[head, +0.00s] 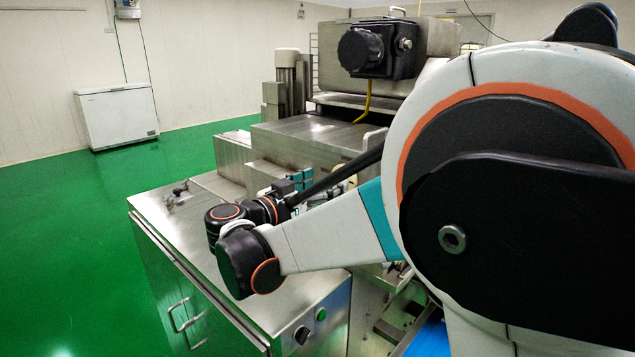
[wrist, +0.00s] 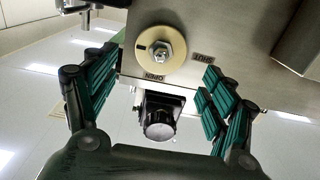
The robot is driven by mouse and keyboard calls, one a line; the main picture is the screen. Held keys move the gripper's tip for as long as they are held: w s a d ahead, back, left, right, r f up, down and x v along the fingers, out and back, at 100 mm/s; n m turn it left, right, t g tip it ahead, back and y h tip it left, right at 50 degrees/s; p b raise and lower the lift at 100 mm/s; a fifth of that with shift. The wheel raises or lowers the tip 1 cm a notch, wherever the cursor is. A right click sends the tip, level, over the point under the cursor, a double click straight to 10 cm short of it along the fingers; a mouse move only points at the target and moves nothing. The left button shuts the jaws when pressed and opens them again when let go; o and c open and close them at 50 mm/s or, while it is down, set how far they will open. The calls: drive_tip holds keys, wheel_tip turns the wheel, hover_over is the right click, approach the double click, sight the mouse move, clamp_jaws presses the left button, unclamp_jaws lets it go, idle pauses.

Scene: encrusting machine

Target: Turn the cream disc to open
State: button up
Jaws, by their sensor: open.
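The cream disc (wrist: 160,50) shows in the upper middle of the wrist view. It has a metal nut at its centre and a short dark mark on its left side. It is mounted on a metal panel (wrist: 215,25) with an upside-down OPEN label (wrist: 155,76) below it and a second small label (wrist: 203,56) to its right. My gripper (wrist: 157,70) is open, with teal-padded fingers to the left and right of the disc. Both fingers look apart from it, and nothing is held. In the head view, my arm partly hides the gripper, and I cannot make out the disc clearly.
A black knob (wrist: 160,122) sits below the disc between the fingers in the wrist view. In the head view, a steel cabinet top (head: 255,255) lies below my wrist, with fittings (head: 175,193) on its left. Green floor (head: 70,240) is free at left.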

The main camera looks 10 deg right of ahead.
sight(342, 177)
drive_tip(key=shift+b+x, duration=0.35)
drive_tip(key=shift+x, duration=2.4)
drive_tip(key=shift+c, duration=0.4)
drive_tip(key=c, duration=0.9)
